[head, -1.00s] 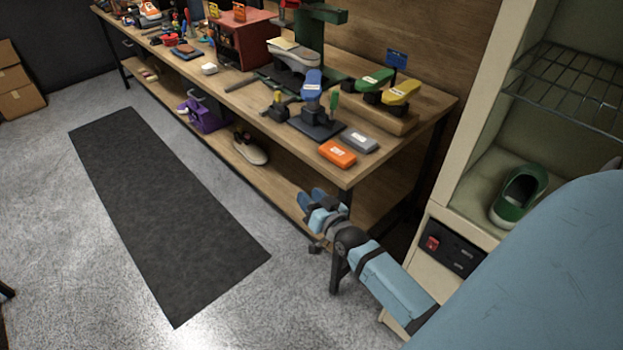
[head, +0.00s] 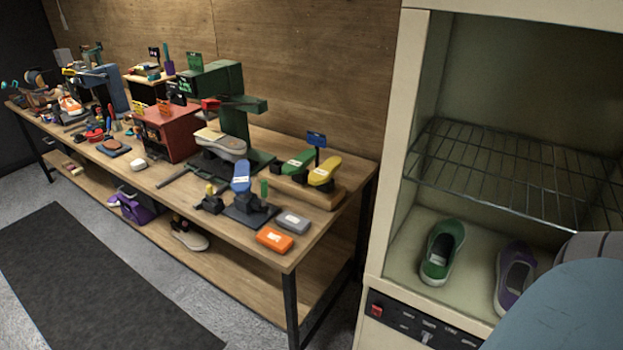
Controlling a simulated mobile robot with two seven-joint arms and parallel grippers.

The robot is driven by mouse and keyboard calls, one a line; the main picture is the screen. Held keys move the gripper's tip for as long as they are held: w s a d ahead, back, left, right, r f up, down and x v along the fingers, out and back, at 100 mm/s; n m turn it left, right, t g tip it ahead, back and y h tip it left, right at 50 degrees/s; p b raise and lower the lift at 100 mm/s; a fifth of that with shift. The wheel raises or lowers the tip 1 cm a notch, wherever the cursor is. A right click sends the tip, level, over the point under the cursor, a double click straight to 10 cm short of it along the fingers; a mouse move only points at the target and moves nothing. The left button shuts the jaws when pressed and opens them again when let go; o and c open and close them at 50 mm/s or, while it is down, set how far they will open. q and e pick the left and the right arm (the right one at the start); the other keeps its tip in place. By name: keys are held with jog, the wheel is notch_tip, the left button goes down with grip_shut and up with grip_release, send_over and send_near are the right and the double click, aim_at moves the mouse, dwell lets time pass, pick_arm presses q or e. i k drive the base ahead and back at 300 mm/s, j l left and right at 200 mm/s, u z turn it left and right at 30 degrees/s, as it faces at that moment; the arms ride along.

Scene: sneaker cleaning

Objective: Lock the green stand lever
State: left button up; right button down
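The green stand (head: 233,112) rises from a flat dark green base on the workbench, near the wooden back wall. A horizontal green arm sticks out from its upper part towards the right. A small red lever (head: 212,103) shows on the stand's near side; its exact position, locked or not, is too small to tell. A beige shoe piece with a pale sole (head: 220,143) sits in front of the stand. Neither gripper is in view; only a blue part of my arm shows at the lower right.
The wooden workbench (head: 320,215) carries a red box (head: 168,134), an orange block (head: 274,239), a grey block (head: 292,222) and colored insoles. A cream cabinet (head: 393,165) with a green shoe (head: 442,252) and a purple shoe (head: 514,277) stands right. A dark mat (head: 90,290) lies on open floor.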

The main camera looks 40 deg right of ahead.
aim_at(263, 208)
jog(key=i+z, duration=0.4)
jog(key=i+j+z, duration=0.15)
jog(key=z, duration=0.25)
jog(key=i+j+z, duration=0.2)
jog(key=z, duration=0.15)
jog(key=i+j+z, duration=0.1)
jog(key=i+j, duration=0.4)
jog(key=j, duration=0.15)
jog(key=i+j+z, duration=0.15)
jog(key=i+j, duration=0.1)
jog(key=j, duration=0.1)
